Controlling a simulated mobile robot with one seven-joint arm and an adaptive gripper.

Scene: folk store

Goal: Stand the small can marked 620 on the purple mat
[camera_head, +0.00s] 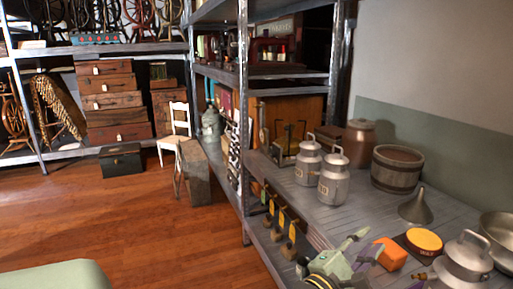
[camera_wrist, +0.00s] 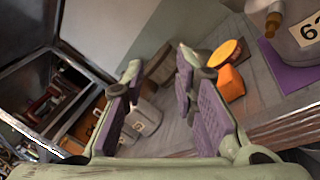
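A grey metal can (camera_wrist: 288,42) with a brown tap stands upright, apparently on the purple mat (camera_wrist: 288,78), at the right of the wrist view. Its label begins "62"; the rest is cut off by the frame edge. In the head view a can (camera_head: 465,262) with a brown tap stands at the lower right. Two smaller lidded cans, a rear one (camera_head: 308,163) and a front one (camera_head: 334,180), stand upright on the shelf; their labels are too small to read. My gripper (camera_wrist: 160,65) is open and empty, apart from the tapped can. It also shows in the head view (camera_head: 367,245).
An orange block (camera_head: 392,254) and a yellow-topped tin (camera_head: 424,241) lie beside my gripper. A funnel (camera_head: 415,207), a wooden bucket (camera_head: 397,170) and a brown crock (camera_head: 358,139) stand farther back. Bare shelf (camera_head: 362,212) lies between the small cans and the funnel.

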